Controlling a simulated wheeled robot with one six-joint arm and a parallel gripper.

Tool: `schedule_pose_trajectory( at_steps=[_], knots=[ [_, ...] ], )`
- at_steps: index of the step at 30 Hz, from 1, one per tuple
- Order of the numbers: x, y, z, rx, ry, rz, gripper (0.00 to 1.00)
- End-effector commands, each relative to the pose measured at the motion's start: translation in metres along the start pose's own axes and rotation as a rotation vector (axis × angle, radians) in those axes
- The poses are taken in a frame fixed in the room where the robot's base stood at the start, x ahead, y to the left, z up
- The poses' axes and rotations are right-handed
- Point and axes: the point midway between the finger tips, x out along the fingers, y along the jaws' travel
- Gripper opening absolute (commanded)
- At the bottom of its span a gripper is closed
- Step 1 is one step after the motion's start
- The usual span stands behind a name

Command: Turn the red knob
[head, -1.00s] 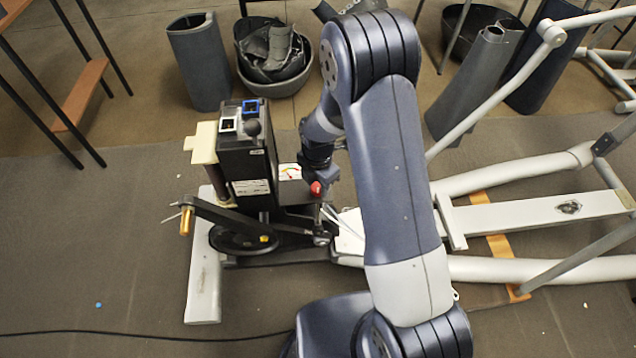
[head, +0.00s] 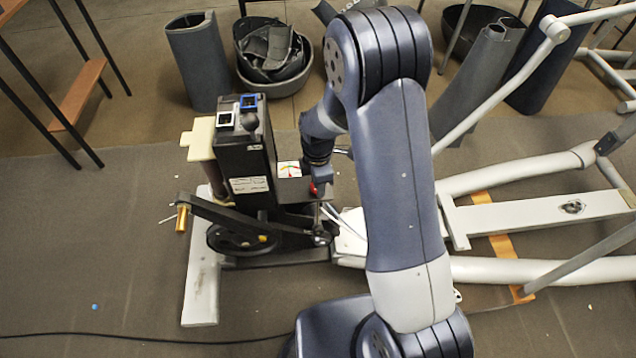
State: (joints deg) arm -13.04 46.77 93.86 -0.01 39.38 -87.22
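The red knob (head: 316,189) sits at the right side of the black machine housing (head: 247,160), just right of a small dial with a coloured scale (head: 289,169). Only part of the knob shows, because the end of my arm covers its top. My gripper (head: 318,180) is at the knob, seen from above and behind. Its fingers are too small and hidden to tell whether they touch the knob or are open or shut.
A crank arm with an orange-brown end (head: 182,218) sticks out left of the housing. White frame tubes (head: 520,268) run to the right. A grey bin with scrap (head: 273,60) and rolled dark sheets (head: 198,62) stand behind.

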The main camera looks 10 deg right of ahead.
Motion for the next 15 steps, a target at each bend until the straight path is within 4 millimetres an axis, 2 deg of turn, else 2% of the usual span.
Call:
schedule_pose_trajectory(
  at_steps=[6,15],
  knots=[
    [0.0006,0.0002,-0.0004,0.128,0.001,0.001,0.15],
    [-0.0001,0.0002,-0.0004,0.213,0.001,0.001,0.15]
  ],
)
